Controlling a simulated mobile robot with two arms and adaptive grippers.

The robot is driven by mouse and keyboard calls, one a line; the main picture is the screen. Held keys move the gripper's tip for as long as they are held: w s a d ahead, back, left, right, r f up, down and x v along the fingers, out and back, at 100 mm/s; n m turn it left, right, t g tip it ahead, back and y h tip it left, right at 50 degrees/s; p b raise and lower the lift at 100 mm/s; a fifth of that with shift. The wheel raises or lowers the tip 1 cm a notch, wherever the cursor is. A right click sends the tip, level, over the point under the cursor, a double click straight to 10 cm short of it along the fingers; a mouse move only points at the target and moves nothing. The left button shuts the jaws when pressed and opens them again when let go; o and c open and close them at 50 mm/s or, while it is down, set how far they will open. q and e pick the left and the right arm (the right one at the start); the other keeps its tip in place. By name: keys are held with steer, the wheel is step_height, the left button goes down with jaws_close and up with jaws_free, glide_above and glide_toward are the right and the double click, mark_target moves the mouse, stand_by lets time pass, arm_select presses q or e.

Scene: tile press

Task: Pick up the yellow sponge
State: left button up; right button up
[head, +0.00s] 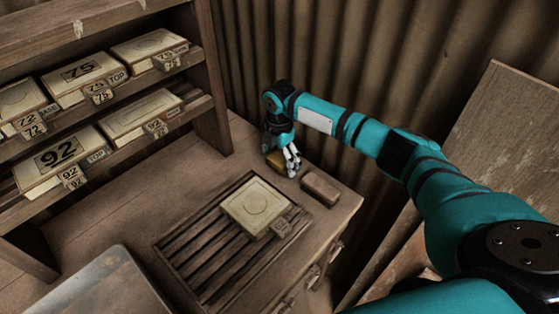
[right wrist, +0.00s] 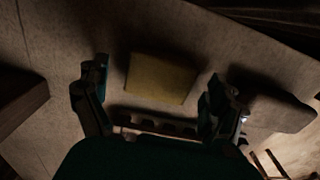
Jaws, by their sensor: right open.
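The yellow sponge (right wrist: 160,78) lies flat on the wooden bench. In the right wrist view it sits between and just ahead of the two fingers of my right gripper (right wrist: 155,100), with a gap on each side. In the head view my right gripper (head: 289,163) points down over the sponge (head: 275,160) and hides most of it. The right gripper is open and holds nothing. My left gripper is not in either view.
A brown block (head: 320,188) lies close to the right of the gripper. A slatted rack (head: 195,262) with a square tile (head: 257,207) is in front. A shelf (head: 205,75) with several numbered tiles stands at left. A corrugated wall (head: 330,60) is close behind.

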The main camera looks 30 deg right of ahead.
mark_target(280, 159)
steer(key=shift+f, duration=0.25)
steer(key=c, duration=1)
steer(key=shift+r, duration=0.1)
steer(key=shift+c, duration=0.2)
step_height(280, 159, up, 10)
steer(key=shift+f+b, duration=0.1)
steer(key=shift+b, duration=0.35)
